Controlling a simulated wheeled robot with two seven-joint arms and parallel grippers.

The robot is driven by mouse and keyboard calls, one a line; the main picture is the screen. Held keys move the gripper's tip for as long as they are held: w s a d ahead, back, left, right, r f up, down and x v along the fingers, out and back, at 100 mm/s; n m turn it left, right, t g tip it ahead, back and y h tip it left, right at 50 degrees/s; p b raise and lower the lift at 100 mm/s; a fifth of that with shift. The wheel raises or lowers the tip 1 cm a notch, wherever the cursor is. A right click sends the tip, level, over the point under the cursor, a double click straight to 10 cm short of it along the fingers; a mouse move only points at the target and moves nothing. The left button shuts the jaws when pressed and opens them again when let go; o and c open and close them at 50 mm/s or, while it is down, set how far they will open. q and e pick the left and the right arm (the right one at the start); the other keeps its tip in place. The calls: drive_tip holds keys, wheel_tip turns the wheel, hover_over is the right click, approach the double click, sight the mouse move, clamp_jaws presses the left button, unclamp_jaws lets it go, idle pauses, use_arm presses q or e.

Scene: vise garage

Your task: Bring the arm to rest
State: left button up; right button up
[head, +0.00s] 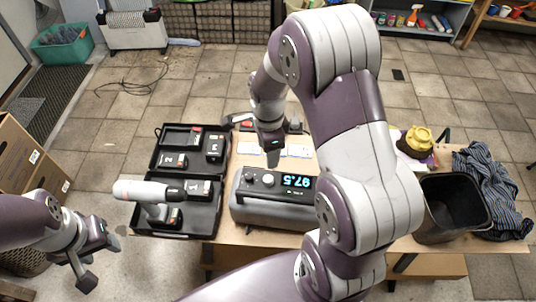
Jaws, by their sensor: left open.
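My left gripper (101,262) is at the lower left, beside the workbench and left of the black tool case. Its two fingers are spread apart with nothing between them. My right arm fills the middle of the view and reaches over the bench. The right arm hides part of the bench and the device's right end.
The black case (178,234) holds a drill (150,194) and several battery-like blocks. A black bin (436,232), a striped cloth (485,190) and a yellow-topped object (416,142) are on the right. Cardboard boxes (25,165) stand at far left. Tiled floor between them and the bench is clear.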

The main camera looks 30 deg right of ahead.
idle(0.4)
drive_tip(key=s+a+r+n, duration=0.2)
drive_tip(key=s+n, duration=0.2)
drive_tip(key=n, duration=0.6)
drive_tip(key=s+a+r+n+t, duration=0.1)
drive_tip(key=s+n, duration=0.4)
drive_tip(key=n, duration=0.5)
drive_tip(key=shift+a+r, duration=0.85)
drive_tip(key=shift+a, duration=0.2)
